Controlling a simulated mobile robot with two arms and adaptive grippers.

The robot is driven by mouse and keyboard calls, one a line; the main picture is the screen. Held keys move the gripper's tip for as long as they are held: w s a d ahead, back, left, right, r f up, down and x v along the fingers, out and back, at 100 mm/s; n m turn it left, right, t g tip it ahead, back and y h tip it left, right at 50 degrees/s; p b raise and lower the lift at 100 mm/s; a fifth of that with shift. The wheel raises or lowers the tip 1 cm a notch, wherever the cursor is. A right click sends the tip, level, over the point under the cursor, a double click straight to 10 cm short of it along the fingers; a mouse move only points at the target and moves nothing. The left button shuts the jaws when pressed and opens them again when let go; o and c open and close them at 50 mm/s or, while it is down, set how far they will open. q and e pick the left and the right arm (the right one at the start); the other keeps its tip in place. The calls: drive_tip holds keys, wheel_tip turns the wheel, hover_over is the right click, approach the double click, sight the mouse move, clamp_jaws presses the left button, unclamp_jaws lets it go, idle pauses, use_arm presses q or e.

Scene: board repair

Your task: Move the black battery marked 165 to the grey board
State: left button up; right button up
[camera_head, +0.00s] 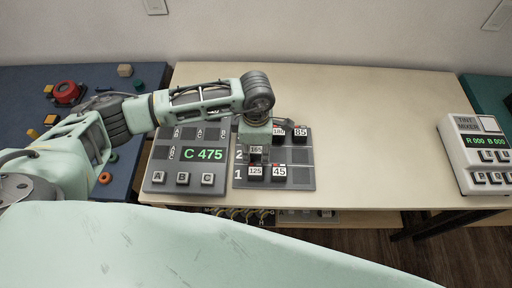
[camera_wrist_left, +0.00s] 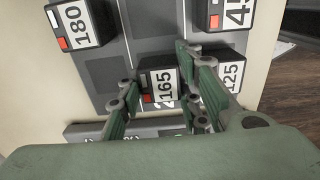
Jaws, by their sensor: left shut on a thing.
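The black battery marked 165 (camera_head: 256,150) is over row 2 of the grey board (camera_head: 305,160), by its left side. In the left wrist view the battery (camera_wrist_left: 161,86) shows its white label and a red patch between the finger pads. My left gripper (camera_head: 257,158) points down and is shut on it. I cannot tell whether the battery touches the board. Batteries marked 125 (camera_head: 255,172) and 45 (camera_head: 279,172) sit in row 1. Batteries marked 180 (camera_head: 279,132) and 85 (camera_head: 301,132) sit in the far row. My right gripper is not in view.
Left of the board stands a grey panel (camera_head: 160,180) reading C 475, with buttons A, B and C. A white tint mixer (camera_head: 470,160) is at the right. The table (camera_head: 380,130) between is clear. A blue table (camera_head: 30,90) with small parts is at the left.

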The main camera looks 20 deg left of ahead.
sight(256, 148)
use_arm(q)
drive_tip(key=shift+f, duration=0.15)
drive_tip(key=o, duration=1.3)
wheel_tip(256, 148, up, 12)
drive_tip(key=shift+r, duration=0.1)
